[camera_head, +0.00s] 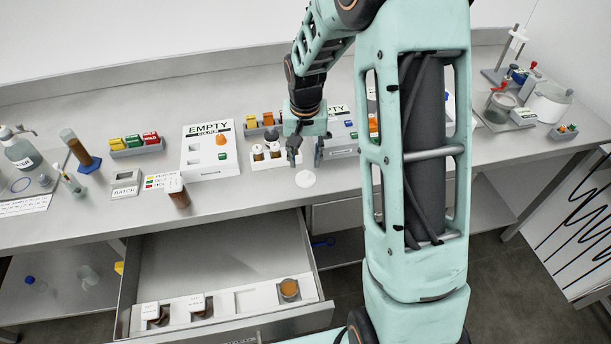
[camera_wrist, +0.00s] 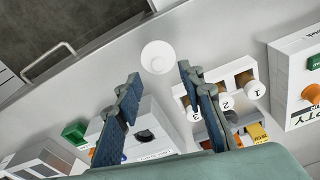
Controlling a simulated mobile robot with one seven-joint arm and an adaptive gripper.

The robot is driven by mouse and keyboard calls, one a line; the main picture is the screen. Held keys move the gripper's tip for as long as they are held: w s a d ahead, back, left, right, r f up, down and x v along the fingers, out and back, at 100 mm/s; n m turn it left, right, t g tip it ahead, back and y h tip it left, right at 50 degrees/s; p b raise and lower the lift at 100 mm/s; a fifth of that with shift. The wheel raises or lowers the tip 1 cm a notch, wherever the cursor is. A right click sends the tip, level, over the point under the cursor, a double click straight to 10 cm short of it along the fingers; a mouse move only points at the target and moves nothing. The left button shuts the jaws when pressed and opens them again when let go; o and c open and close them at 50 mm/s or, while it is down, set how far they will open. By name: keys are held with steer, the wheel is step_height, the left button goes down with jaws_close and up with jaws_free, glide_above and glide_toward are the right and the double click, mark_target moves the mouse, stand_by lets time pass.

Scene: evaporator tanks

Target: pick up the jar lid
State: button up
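The jar lid (camera_head: 305,178) appears to be the round white disc lying flat on the steel counter near its front edge. In the wrist view the disc (camera_wrist: 158,57) lies just beyond the gap between my fingertips. My gripper (camera_head: 306,160) is open and empty, pointing down over the counter just behind the disc. In the wrist view both fingers of my gripper (camera_wrist: 158,72) show wide apart. Nothing hides the disc. I cannot tell the exact height of my fingertips above the counter.
A white holder (camera_head: 268,160) with numbered jars stands close to my left finger. Behind is a row of coloured blocks (camera_head: 265,119). An "EMPTY" box (camera_head: 208,155) stands to the left. Below, an open drawer (camera_head: 220,240) holds several jars, one showing brown contents (camera_head: 289,289).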

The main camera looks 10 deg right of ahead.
mark_target(306, 172)
steer(key=shift+w+d+f+p, duration=0.1)
steer(key=shift+f+p, duration=0.1)
steer(key=shift+f, duration=0.7)
steer(key=shift+w+f+p, duration=0.15)
steer(key=shift+f, duration=0.8)
steer(key=shift+w+d+f+p, duration=0.1)
steer(key=shift+f+p, duration=0.1)
steer(key=shift+f, duration=0.7)
steer(key=shift+c, duration=0.7)
steer(key=c, duration=0.7)
